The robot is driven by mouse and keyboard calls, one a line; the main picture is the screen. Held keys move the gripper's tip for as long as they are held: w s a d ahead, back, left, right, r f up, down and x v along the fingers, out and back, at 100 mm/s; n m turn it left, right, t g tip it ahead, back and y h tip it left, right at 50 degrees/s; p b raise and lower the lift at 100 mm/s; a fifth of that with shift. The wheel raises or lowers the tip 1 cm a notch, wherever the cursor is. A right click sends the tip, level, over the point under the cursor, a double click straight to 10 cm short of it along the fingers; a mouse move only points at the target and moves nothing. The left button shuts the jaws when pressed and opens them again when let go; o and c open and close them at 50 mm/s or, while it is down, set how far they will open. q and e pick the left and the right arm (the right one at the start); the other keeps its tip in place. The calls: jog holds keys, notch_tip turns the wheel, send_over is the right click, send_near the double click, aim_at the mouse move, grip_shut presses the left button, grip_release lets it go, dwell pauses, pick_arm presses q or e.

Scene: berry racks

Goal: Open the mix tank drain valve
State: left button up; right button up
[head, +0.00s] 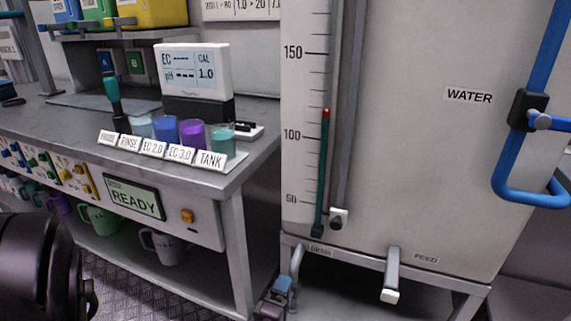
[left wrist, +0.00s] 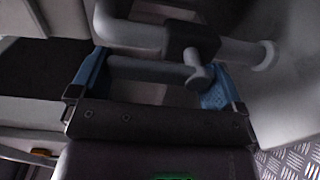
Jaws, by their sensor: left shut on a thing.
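The mix tank (head: 400,130) is a large pale tank on the right of the head view, with a level scale and a DRAIN label (head: 320,252) at its lower left edge. The grey drain pipe (head: 297,262) comes down beside that label. My left gripper (head: 277,297) is low by this pipe, its blue fingertips partly showing. In the left wrist view the gripper (left wrist: 155,82) is shut on the grey drain valve handle (left wrist: 145,69), which lies between its blue fingers. The valve body (left wrist: 192,42) and pipe are just beyond it. My right gripper is not in view.
A grey bench (head: 245,170) with a meter (head: 192,70), several labelled cups and a READY display (head: 134,197) stands left of the tank. A blue pipe (head: 510,165) runs at far right.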

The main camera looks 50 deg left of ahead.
pick_arm(q)
jog(key=shift+n, duration=0.3)
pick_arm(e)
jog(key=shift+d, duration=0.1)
pick_arm(q)
jog(key=o, duration=0.9)
notch_tip(320, 180, up, 20)
jog(key=p, duration=1.1)
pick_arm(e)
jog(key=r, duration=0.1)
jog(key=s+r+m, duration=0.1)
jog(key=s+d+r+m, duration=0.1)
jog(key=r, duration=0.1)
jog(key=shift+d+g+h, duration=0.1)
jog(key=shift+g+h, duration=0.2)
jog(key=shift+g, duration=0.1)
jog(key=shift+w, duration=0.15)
